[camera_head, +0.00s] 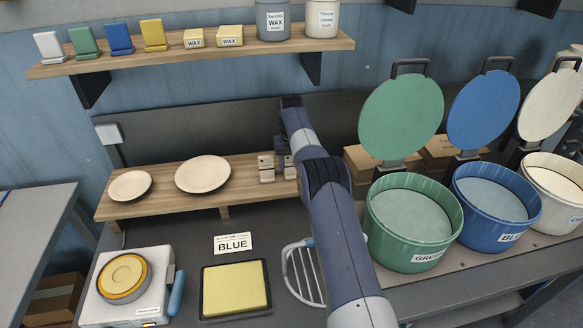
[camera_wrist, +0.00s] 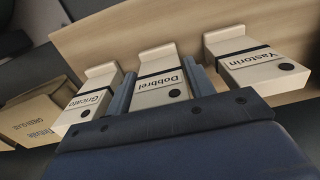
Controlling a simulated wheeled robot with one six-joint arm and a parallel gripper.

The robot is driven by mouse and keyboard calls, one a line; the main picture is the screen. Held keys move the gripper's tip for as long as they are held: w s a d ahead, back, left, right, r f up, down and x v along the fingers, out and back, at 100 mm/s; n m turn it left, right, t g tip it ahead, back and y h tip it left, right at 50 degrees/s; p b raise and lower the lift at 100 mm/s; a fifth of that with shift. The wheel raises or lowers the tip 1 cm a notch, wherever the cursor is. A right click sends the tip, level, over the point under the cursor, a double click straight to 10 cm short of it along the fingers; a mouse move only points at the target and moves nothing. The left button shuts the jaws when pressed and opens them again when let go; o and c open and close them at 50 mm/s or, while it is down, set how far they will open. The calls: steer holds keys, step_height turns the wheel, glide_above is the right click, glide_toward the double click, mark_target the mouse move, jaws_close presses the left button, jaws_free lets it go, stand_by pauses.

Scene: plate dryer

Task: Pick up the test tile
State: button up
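Three pale upright tiles with dark bands and name labels stand in a row on the wooden shelf in the wrist view: "Gricero" (camera_wrist: 86,106) at left, "Dobbrel" (camera_wrist: 160,88) in the middle and "Yastorin" (camera_wrist: 254,66) at right. Which of them is the test tile is not marked. My gripper (camera_wrist: 160,85) has one finger on each side of the "Dobbrel" tile, very close to its sides. Whether the fingers touch it is unclear. In the head view, small pale tiles (camera_head: 266,172) show at the shelf's right end, partly behind my arm.
Two plates (camera_head: 203,174) lie on the lower shelf (camera_head: 150,205). Green (camera_head: 410,250), blue (camera_head: 490,222) and cream buckets stand right with lids raised. A "BLUE" card (camera_head: 233,243), a yellow pad (camera_head: 235,288) and a scale (camera_head: 150,300) are in front. Coloured tiles line the upper shelf (camera_head: 180,58).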

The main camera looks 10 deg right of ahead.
steer(key=c, duration=0.6)
steer(key=shift+c, duration=0.2)
steer(key=shift+r, duration=0.15)
